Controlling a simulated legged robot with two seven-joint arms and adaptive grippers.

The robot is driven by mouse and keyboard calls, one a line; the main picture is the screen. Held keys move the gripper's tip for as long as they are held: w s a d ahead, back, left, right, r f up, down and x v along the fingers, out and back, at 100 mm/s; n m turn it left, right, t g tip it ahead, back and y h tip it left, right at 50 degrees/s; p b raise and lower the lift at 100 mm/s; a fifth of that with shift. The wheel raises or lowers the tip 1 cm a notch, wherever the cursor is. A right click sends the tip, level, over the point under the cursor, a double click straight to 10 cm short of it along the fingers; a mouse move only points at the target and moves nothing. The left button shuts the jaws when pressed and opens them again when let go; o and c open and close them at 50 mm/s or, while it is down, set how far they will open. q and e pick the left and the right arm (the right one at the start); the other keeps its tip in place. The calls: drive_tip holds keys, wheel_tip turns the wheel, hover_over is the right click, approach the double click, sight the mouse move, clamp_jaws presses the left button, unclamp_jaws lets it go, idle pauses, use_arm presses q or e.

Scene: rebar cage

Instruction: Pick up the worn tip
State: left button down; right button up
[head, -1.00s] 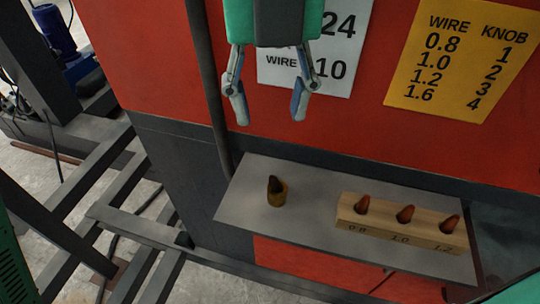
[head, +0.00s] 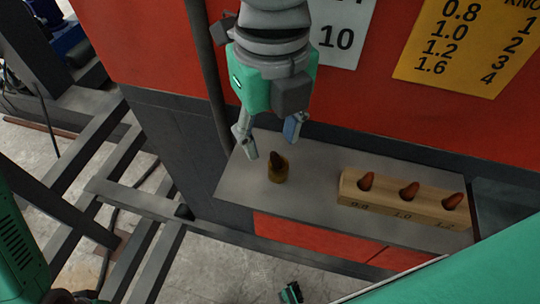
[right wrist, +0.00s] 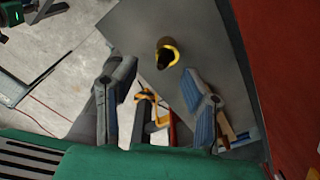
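The worn tip (head: 277,159) is dark and stands upright in a small brass-coloured holder (head: 278,174) on the left part of a grey shelf (head: 320,160). It also shows in the right wrist view as a dark tip (right wrist: 163,60) in a yellow ring (right wrist: 170,44). My right gripper (head: 268,142) is open and empty, pointing down close above and behind the tip. In the right wrist view its two fingers (right wrist: 160,95) are spread apart, and the tip lies beyond them, not between them. My left gripper is not in view.
A wooden block (head: 400,208) marked 0.8, 1.0 and 1.2 holds 3 copper-coloured tips on the right of the shelf. The red cabinet wall (head: 190,60) rises behind, with a yellow wire chart (head: 465,45). A dark vertical pipe (head: 212,90) stands left of the gripper.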

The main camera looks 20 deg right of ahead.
sight(276, 153)
drive_tip(key=f, duration=0.2)
drive_tip(key=d+f, duration=0.1)
drive_tip(key=shift+s+f, duration=0.15)
drive_tip(key=shift+f, duration=0.45)
drive_tip(key=shift+a+r, duration=0.1)
drive_tip(key=shift+a, duration=0.2)
clamp_jaws()
drive_tip(key=shift+d+r, duration=0.1)
